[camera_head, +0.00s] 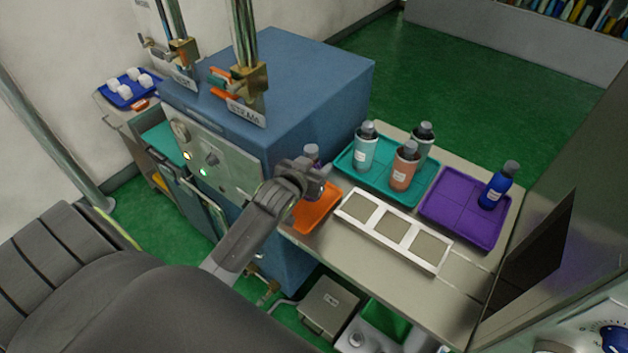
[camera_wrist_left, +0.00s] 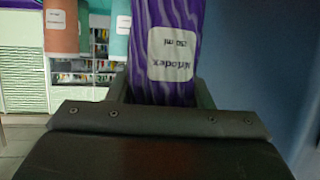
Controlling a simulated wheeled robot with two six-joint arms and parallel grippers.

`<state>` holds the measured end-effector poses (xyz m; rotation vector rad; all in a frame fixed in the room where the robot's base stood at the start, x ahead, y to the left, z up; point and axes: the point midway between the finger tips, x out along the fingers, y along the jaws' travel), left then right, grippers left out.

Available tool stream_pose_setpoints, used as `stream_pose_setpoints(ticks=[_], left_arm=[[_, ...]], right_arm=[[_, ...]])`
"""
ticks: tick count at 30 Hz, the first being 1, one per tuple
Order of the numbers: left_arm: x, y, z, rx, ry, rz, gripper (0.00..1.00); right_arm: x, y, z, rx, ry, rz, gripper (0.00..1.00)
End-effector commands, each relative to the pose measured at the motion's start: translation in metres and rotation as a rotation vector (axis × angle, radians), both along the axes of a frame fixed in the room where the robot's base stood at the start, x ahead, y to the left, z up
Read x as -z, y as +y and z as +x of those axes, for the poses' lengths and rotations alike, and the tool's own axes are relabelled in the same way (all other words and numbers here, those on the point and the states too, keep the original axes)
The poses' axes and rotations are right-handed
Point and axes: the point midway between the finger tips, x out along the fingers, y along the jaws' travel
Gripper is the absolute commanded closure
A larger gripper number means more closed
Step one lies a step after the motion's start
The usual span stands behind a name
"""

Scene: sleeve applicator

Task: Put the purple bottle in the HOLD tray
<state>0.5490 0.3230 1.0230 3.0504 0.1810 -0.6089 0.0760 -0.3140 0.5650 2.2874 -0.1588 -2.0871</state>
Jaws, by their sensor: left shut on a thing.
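My left gripper (camera_head: 314,180) is shut on the purple bottle (camera_wrist_left: 180,88), which has a white label and fills the middle of the left wrist view. In the head view the bottle's upper end (camera_head: 312,152) shows just behind the gripper, and most of its body is hidden. The bottle is over or beside the far end of the orange tray (camera_head: 312,212); I cannot tell whether it touches the tray. No readable HOLD mark shows on any tray. My right gripper is not in view.
A teal tray (camera_head: 350,176) holds two teal bottles and an orange bottle (camera_head: 403,168). A purple tray (camera_head: 458,222) holds a blue bottle (camera_head: 495,187). A white rack (camera_head: 394,231) lies in front. The blue machine (camera_head: 310,85) stands close to my left gripper.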

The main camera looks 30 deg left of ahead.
Motion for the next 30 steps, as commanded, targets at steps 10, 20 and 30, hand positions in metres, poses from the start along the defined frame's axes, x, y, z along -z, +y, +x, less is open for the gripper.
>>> stream_pose_setpoints(ticks=[10,20,30], left_arm=[[0.038,-0.001,0.000,0.001,0.000,0.000,0.85],[0.049,-0.001,0.000,0.002,-0.004,0.001,0.85],[0.052,0.000,0.000,0.002,-0.001,0.000,0.32]], right_arm=[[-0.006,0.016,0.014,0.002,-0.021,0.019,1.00],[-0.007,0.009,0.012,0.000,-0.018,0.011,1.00],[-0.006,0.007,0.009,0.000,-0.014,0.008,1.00]])
